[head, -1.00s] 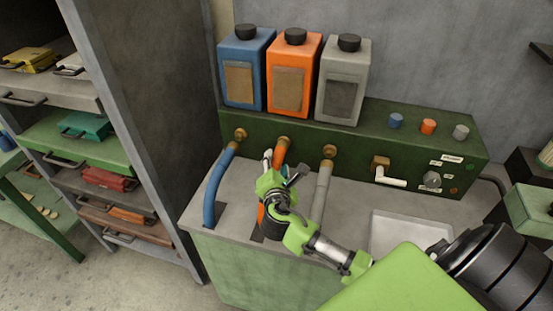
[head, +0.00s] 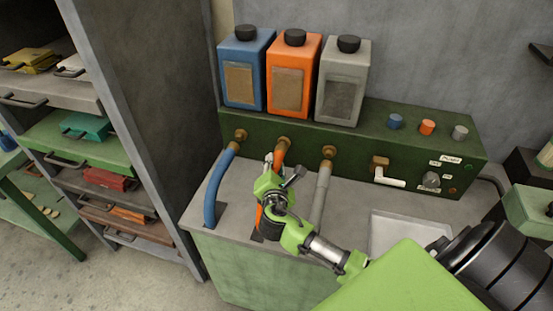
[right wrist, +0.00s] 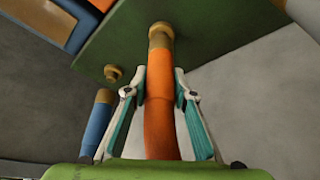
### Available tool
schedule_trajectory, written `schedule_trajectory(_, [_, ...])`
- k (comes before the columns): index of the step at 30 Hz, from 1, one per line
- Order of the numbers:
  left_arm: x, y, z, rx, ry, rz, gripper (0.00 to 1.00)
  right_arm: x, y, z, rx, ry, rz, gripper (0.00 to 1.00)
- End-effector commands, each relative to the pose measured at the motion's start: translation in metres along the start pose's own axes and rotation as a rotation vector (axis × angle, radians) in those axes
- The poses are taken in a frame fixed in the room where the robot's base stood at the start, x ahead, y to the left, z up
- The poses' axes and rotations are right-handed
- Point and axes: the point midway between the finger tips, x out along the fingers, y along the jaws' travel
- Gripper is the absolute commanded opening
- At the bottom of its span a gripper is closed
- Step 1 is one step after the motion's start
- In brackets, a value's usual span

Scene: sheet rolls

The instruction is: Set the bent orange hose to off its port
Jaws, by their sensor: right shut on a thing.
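The bent orange hose (head: 280,155) rises to a brass port (head: 284,142) on the green panel, below the orange canister. In the right wrist view the orange hose (right wrist: 160,110) runs up to brass fittings (right wrist: 160,36), and I see no gap there. My right gripper (head: 269,160) is at the hose's upper part, and its arm hides much of the lower hose. In the right wrist view its two fingers (right wrist: 160,83) lie on both sides of the hose, shut on it. My left gripper is not in view.
A blue hose (head: 215,185) stands left; the wrist view shows its end (right wrist: 98,125) apart from its port. A grey hose (head: 321,190) stands close right. Three canisters (head: 290,78) stand above. A white-handled valve (head: 388,178) and pale tray (head: 400,235) are further right.

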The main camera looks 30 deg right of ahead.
Motion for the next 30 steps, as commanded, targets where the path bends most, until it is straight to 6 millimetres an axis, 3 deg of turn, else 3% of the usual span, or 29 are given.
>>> schedule_trajectory(1, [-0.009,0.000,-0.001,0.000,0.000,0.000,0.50,-0.013,0.000,-0.006,0.000,0.012,-0.007,0.00])
schedule_trajectory(5, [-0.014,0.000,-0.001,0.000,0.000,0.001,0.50,-0.029,-0.001,-0.013,0.000,0.010,-0.007,0.00])
schedule_trajectory(14, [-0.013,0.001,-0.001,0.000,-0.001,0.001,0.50,-0.033,-0.003,-0.017,0.000,0.011,-0.006,0.00])
schedule_trajectory(15, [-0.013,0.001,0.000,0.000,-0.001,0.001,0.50,-0.033,-0.003,-0.017,0.000,0.011,-0.006,0.27])
schedule_trajectory(17, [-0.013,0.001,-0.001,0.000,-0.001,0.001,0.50,-0.033,-0.003,-0.018,0.000,0.012,-0.006,0.41])
schedule_trajectory(30, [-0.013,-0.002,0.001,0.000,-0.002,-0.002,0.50,-0.038,-0.002,-0.015,0.000,0.007,-0.003,0.41])
